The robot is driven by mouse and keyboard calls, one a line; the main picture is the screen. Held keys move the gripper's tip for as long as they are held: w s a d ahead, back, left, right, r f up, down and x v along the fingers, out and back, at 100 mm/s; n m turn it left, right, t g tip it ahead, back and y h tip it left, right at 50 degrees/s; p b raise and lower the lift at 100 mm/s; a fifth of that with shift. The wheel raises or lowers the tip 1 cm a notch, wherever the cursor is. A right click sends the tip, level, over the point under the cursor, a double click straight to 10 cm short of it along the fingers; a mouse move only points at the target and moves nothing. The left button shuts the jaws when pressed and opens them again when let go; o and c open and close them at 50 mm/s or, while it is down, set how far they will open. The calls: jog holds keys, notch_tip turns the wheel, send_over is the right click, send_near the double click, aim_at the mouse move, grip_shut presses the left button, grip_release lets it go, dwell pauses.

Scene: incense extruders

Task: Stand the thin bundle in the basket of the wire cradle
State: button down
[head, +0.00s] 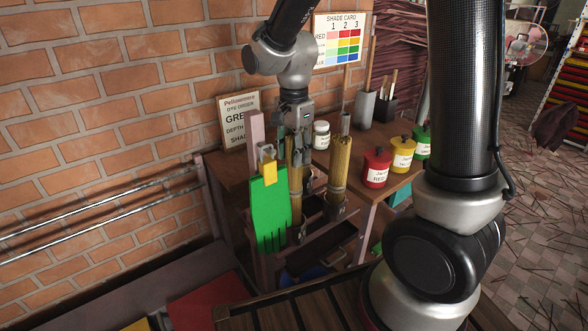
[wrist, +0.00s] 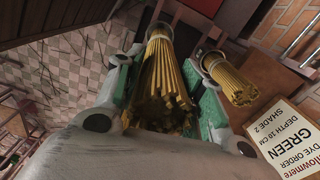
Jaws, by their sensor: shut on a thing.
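My gripper (head: 296,146) points down and is shut on a bundle of thin yellow-brown sticks (head: 295,178). The bundle is upright between the green-padded fingers, and it fills the middle of the wrist view (wrist: 163,78). Its lower end is at a dark metal holder (head: 298,232); I cannot tell whether it rests in it. A second bundle (head: 340,160) stands upright to the right in a similar dark holder (head: 337,209), apart from my gripper; it also shows in the wrist view (wrist: 229,80). I cannot make out which holder is the wire cradle's basket.
A green slotted piece (head: 269,208) with a yellow tab hangs just left of the held bundle. A dye order board (head: 238,117) and a white-labelled jar (head: 321,135) stand behind. Red (head: 376,168), yellow (head: 402,154) and green (head: 422,143) canisters stand on the table to the right.

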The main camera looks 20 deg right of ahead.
notch_tip(320, 180, up, 15)
jog(key=shift+f, duration=0.2)
dwell(0.7)
jog(key=shift+f, duration=0.15)
